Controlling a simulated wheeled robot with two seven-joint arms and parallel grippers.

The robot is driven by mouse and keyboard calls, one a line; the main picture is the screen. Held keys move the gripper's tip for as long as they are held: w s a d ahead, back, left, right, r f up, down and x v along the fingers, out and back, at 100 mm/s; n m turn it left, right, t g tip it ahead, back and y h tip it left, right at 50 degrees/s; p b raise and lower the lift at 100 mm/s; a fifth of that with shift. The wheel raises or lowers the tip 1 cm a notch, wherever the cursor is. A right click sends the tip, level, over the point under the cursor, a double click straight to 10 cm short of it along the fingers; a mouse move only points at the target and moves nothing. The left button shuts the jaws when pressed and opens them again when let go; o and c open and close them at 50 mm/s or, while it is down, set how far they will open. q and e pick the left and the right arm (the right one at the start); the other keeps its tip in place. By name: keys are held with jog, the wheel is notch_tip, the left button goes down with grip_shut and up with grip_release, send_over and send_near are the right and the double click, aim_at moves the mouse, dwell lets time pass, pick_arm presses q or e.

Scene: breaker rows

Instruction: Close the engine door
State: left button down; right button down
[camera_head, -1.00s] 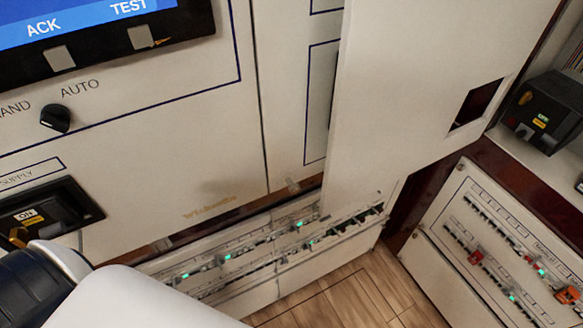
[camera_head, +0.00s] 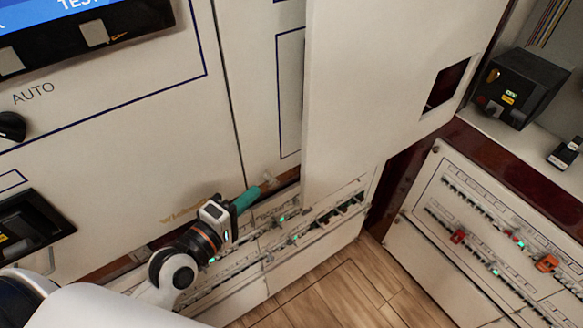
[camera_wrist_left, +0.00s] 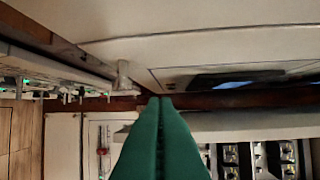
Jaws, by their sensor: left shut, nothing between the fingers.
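A large white door panel (camera_head: 385,75) with a rectangular cutout stands out from the cabinet front in the head view. I take it as the engine door; it seems to stand open, and its hinges are not in view. My left gripper (camera_head: 252,194) is shut and empty, its teal fingers pointing right, low in front of the cabinet and left of the panel's lower edge. In the left wrist view its fingers (camera_wrist_left: 158,108) are together. A small metal catch (camera_wrist_left: 122,76) shows just beyond and left of the tips. My right gripper is not in view.
Breaker rows (camera_head: 275,235) with green lights run below the gripper, close to it. Another breaker panel (camera_head: 490,240) stands at right, below a black breaker (camera_head: 520,85). The wood floor (camera_head: 330,298) is clear. A control cabinet (camera_head: 110,140) fills the left.

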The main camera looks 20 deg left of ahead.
pick_arm(q)
notch_tip(320, 180, up, 5)
jog(key=s, duration=0.1)
jog(key=d+r+p+x, duration=0.1)
jog(key=p+x, duration=0.2)
jog(key=x, duration=0.7)
jog(key=shift+t+h, duration=0.4)
jog(key=s+d, duration=0.1)
jog(key=s+d+p, duration=0.1)
jog(key=d, duration=0.1)
jog(key=shift+s+d+f, duration=0.1)
jog(key=shift+s+d, duration=0.05)
jog(key=shift+s, duration=0.15)
jog(key=shift+n+p, duration=0.3)
